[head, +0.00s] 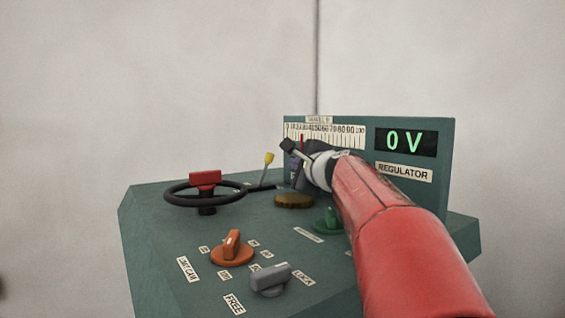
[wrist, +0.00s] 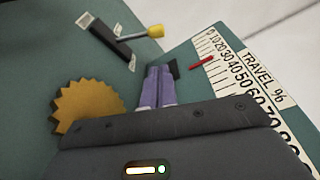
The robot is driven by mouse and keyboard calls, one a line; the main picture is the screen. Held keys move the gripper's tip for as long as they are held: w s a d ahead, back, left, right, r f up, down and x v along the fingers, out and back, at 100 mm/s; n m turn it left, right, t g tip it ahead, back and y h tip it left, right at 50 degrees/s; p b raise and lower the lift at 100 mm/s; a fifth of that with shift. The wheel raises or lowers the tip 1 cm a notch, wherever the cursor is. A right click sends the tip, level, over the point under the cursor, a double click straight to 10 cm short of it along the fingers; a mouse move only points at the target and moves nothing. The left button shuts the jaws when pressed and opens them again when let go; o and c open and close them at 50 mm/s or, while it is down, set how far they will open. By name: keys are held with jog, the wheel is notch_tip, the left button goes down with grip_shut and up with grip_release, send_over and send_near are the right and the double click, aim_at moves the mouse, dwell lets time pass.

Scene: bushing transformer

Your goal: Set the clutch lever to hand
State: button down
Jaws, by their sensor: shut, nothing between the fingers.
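The lever with a yellow knob (head: 268,158), which I take as the clutch lever, stands on the green console beyond the handwheel. In the wrist view its yellow knob (wrist: 155,31) and metal rod rise from a dark slot plate (wrist: 105,38). A small label sits near each end of the slot, too small to read. My gripper (head: 288,148) is by the regulator panel, right of the lever. In the wrist view its purple-grey fingers (wrist: 157,82) are together with nothing between them. They are apart from the yellow knob, below it in the picture.
The upright regulator panel (head: 440,150) reads 0 V and carries a travel scale (wrist: 240,75) with a red pointer (wrist: 202,62) close to my fingers. A brass toothed wheel (wrist: 88,107) lies left of them. A black handwheel (head: 180,201), orange knob (head: 232,247) and grey knob (head: 270,280) stand nearer.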

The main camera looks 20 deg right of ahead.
aim_at(265, 170)
jog(key=w, duration=0.3)
jog(key=w+p, duration=0.1)
jog(key=w, duration=0.2)
jog(key=w+f+p, duration=0.1)
jog(key=w, duration=0.3)
jog(key=shift+d, duration=0.1)
